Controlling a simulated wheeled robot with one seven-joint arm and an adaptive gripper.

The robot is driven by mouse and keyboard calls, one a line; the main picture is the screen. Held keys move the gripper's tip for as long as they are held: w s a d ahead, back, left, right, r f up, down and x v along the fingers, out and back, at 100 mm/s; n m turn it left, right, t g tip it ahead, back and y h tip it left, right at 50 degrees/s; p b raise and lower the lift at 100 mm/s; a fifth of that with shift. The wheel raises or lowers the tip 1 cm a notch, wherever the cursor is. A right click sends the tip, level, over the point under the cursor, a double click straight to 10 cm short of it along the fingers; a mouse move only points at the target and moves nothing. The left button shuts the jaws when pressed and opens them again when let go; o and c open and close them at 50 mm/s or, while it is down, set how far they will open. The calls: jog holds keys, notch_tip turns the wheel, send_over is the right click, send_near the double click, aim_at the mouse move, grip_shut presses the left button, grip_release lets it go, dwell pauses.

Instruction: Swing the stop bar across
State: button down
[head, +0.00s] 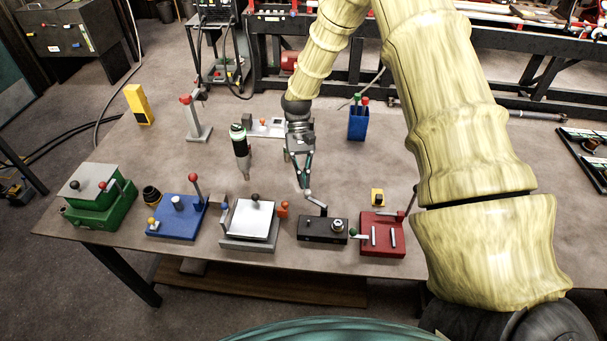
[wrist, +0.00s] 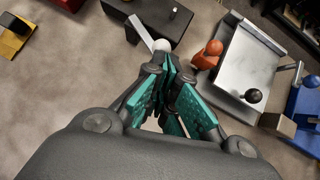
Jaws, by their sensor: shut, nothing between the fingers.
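The black block (head: 322,231) stands near the table's front edge with a round metal fitting on top. A short bar (head: 318,205), apparently the stop bar, sticks out from its back side toward the back left and ends in a pale ball. In the wrist view the bar (wrist: 138,31) runs from the black block (wrist: 150,14) to the ball (wrist: 161,45). My gripper (head: 305,187) points down, shut and empty, with its fingertips (wrist: 169,66) right at the ball. I cannot tell whether they touch it.
Left of the black block are a plate fixture (head: 247,221) with an orange knob, a blue fixture (head: 176,221) and a green box (head: 99,209). A red fixture (head: 382,235) with levers is close on the right. Bare table lies behind the block.

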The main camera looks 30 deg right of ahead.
jog(key=shift+s+a+n+g+h, duration=0.15)
jog(key=shift+a+n+h, duration=0.25)
jog(key=shift+a+n, duration=0.15)
jog(key=shift+s+a+n+g+h, duration=0.15)
jog(key=shift+a+n+h, duration=0.25)
jog(key=shift+n, duration=0.25)
jog(key=shift+d, duration=0.2)
jog(key=shift+s, duration=0.1)
jog(key=shift+s+d+p, duration=0.3)
jog(key=shift+s+p, duration=0.3)
jog(key=shift+w, duration=0.1)
